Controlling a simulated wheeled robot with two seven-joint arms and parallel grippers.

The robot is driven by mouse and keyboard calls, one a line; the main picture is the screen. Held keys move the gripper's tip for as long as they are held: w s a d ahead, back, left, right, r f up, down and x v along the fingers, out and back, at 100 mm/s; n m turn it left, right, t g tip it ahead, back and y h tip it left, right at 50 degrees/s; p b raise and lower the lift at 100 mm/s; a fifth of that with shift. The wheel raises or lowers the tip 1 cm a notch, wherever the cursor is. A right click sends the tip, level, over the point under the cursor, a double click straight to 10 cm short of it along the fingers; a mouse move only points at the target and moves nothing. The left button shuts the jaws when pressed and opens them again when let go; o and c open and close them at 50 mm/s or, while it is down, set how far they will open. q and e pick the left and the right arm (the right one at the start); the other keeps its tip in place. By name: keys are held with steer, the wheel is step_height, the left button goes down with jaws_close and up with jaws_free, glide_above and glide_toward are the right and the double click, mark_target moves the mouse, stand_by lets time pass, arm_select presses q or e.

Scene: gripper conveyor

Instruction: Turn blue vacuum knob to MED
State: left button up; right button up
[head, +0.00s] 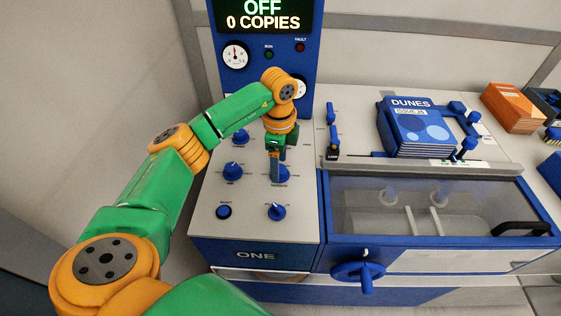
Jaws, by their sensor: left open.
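Several blue knobs stand on the pale control panel (250,229): one at the back left (241,137), one at the middle left (232,170), one at the middle right (281,175) and one at the front right (277,211). Their small labels are too blurred for me to tell which is the vacuum knob or where MED lies. My left gripper (276,163) points down at the middle right knob and partly hides it. Its jaws are open; I cannot tell whether they touch the knob. My right gripper is out of view.
A display (263,15) reads OFF and 0 COPIES above a gauge (236,55). To the right are a stack of DUNES booklets (411,125), a clear-covered bay (365,205) and a blue handwheel (357,274).

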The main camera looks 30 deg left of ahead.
arm_select(q)
steer(key=shift+w+f, duration=0.25)
steer(key=shift+f, duration=0.55)
steer(key=shift+s+r, duration=0.1)
steer(key=c, duration=0.3)
jaws_close()
steer(key=shift+m, duration=0.3)
